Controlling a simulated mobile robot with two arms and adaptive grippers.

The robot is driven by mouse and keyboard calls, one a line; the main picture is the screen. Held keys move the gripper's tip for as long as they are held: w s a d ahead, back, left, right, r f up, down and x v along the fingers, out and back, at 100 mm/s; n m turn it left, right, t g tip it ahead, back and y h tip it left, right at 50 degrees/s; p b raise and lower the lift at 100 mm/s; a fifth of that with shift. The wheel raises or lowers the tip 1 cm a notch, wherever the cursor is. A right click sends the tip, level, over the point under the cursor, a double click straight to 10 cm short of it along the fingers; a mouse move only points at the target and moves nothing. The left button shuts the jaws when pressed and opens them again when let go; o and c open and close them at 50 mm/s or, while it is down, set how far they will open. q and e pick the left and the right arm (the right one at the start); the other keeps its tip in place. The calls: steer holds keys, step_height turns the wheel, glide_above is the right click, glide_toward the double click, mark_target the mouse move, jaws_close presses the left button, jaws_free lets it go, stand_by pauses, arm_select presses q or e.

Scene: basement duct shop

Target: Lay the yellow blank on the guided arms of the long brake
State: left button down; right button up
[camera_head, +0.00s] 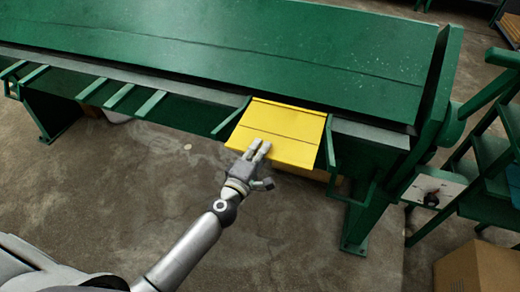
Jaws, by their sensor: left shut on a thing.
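The yellow blank (285,122) is a flat sheet with a line across it and a folded front edge. It lies at the front of the green long brake (230,48), between two green guided arms, the left one (231,118) and the right one (330,146). Its far edge is at the brake's front edge. Whether it rests fully on the arms I cannot tell. My left gripper (262,152) is shut on the blank's near edge, left of its middle. My right gripper is not in view.
More green arms (119,97) stick out from the brake further left. A control box (432,188) with a dark knob is at the brake's right end. A green rack (490,150) and a cardboard box (477,268) stand at the right. The concrete floor in front is mostly clear.

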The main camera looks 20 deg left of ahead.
arm_select(q)
steer(key=shift+s+f+b, duration=0.2)
steer(key=shift+f+b, duration=0.15)
steer(key=shift+f, duration=0.3)
steer(key=c, duration=1.6)
jaws_free()
steer(key=shift+w+f, duration=0.15)
steer(key=shift+r, duration=0.25)
steer(key=shift+r+p, duration=0.25)
steer(key=shift+p, duration=0.05)
steer(key=shift+r+p, duration=0.35)
steer(key=shift+r, duration=0.1)
steer(key=shift+s+a+b, duration=0.2)
steer(key=shift+s+b, duration=0.1)
steer(key=shift+s, duration=1.7)
steer(key=shift+s+a+b, duration=0.25)
steer(key=shift+s+b, duration=0.1)
steer(key=shift+s, duration=1.6)
steer(key=shift+s+a+b, duration=0.2)
steer(key=shift+s+b, duration=0.1)
steer(key=shift+s, duration=1.7)
